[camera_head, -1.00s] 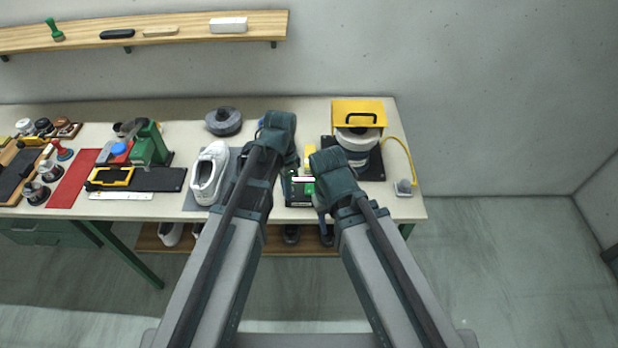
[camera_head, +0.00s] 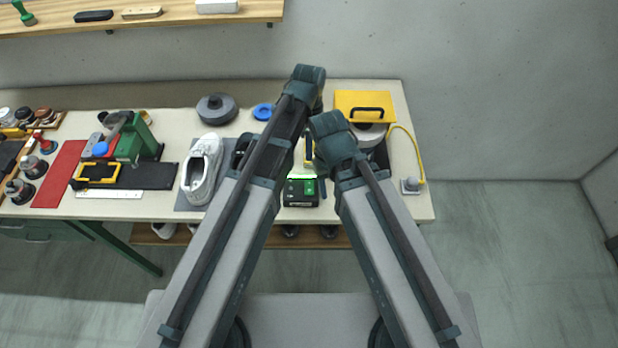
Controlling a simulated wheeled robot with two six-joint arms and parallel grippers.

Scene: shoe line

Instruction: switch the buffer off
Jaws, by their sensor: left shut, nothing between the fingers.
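A machine with a yellow hood and black handle (camera_head: 364,106) stands at the right back of the bench; I take it for the buffer. Its lower part is partly hidden by my right arm. A yellow cord (camera_head: 414,150) runs from it to a small grey piece (camera_head: 410,186) at the bench's right edge. A small dark box (camera_head: 300,194) with a bright green-white strip and a green patch sits at the front, between my arms. My left gripper (camera_head: 308,158) is shut and empty, pointing down just behind this box. My right gripper is hidden behind its own wrist.
A white shoe (camera_head: 201,172) stands on a grey mat left of my left arm. A grey round tin (camera_head: 216,108) and a blue disc (camera_head: 262,111) lie behind. A green tool (camera_head: 134,140), red mat (camera_head: 60,174) and jars fill the left. A shelf (camera_head: 160,14) hangs above.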

